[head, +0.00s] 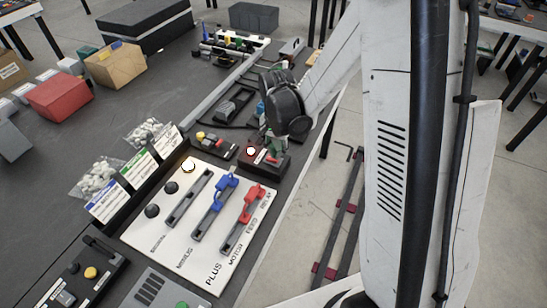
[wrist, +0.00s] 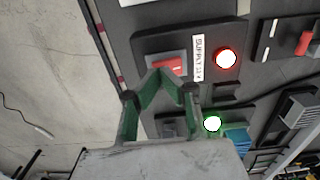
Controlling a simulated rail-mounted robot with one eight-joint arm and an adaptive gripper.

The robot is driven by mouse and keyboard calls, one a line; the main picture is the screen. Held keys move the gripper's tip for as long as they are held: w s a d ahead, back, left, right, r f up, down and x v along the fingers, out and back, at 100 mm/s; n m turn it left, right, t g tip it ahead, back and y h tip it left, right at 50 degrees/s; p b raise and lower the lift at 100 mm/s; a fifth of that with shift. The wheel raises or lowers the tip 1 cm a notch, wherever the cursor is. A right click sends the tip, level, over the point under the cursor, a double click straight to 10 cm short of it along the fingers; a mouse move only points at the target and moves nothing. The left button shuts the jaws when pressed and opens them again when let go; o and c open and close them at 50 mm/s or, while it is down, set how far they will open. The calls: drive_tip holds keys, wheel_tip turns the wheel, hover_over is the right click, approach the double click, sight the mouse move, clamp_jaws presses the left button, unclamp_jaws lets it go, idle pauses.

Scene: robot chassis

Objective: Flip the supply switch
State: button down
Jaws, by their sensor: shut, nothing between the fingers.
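The supply switch is a red rocker (wrist: 168,64) on a dark box (wrist: 147,44) labelled "SUPPLY 12V". A red lamp (wrist: 226,57) glows beside the label. In the head view the box (head: 281,166) sits at the bench's right edge, with its lamp (head: 250,150) lit. My gripper (wrist: 162,73) has green fingers, shut and empty, with the tips right at the red rocker and covering part of it. I cannot tell whether they touch it. In the head view my gripper (head: 268,143) points down over the box.
A white panel (head: 150,236) with blue (head: 222,187) and red (head: 252,205) levers lies nearer on the bench. Other control boxes stand close behind the supply box. A green lamp (wrist: 212,123) is lit in the wrist view. Open floor lies beyond the bench's right edge.

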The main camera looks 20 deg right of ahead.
drive_tip(key=shift+f+b, duration=0.55)
drive_tip(key=shift+f, duration=0.05)
idle(0.3)
drive_tip(key=shift+r+p, duration=1.95)
drive_tip(key=shift+r, duration=1.6)
drive_tip(key=shift+s+r, duration=0.1)
drive_tip(key=shift+r, duration=0.3)
drive_tip(key=s+r+n+t+b, duration=0.1)
drive_tip(key=s+r+n+t, duration=0.6)
drive_tip(key=s+r, duration=1)
drive_tip(key=shift+s+r+n, duration=0.15)
drive_tip(key=shift+s+n, duration=0.3)
drive_tip(key=shift+n, duration=0.45)
